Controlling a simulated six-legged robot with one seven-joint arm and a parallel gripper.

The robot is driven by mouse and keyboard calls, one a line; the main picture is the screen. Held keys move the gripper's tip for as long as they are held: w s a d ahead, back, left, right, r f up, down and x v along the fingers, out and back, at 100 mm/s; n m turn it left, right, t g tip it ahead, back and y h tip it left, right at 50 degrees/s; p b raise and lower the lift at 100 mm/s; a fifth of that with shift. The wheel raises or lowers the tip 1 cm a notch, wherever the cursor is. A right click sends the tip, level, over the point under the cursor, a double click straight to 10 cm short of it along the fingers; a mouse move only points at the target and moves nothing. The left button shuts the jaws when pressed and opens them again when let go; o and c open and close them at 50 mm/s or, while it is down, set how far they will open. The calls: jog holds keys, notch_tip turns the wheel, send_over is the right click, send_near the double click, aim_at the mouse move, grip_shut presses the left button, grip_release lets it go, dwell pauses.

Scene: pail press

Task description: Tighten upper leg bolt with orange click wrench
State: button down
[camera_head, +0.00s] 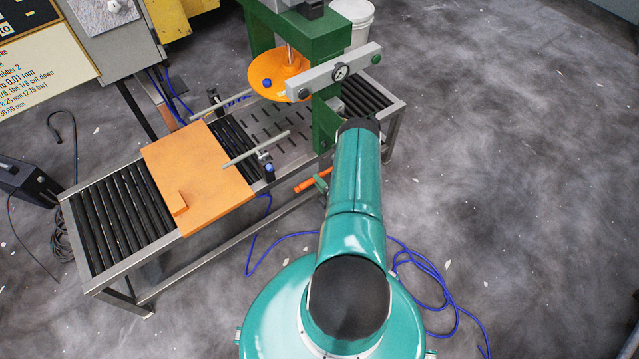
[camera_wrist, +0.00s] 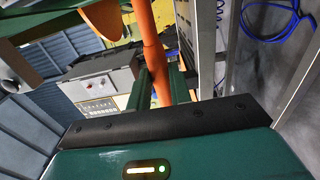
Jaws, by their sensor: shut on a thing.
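The orange click wrench (camera_head: 305,185) shows beside the front rail of the roller table, just left of my arm. In the wrist view the wrench (camera_wrist: 150,35) runs up between the two green fingers of my gripper (camera_wrist: 158,85) and out of the top edge. My gripper (camera_head: 321,184) is shut on its handle; only a green finger shows past my arm in the head view. The green press leg (camera_head: 325,115) stands above and behind the wrench.
The roller table (camera_head: 115,225) carries an orange board (camera_head: 200,165) at its left part. Blue hose (camera_head: 425,275) lies on the floor. Open floor lies to the right.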

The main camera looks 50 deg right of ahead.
jog(key=shift+d, duration=0.1)
dwell(0.3)
jog(key=shift+x, duration=3.6)
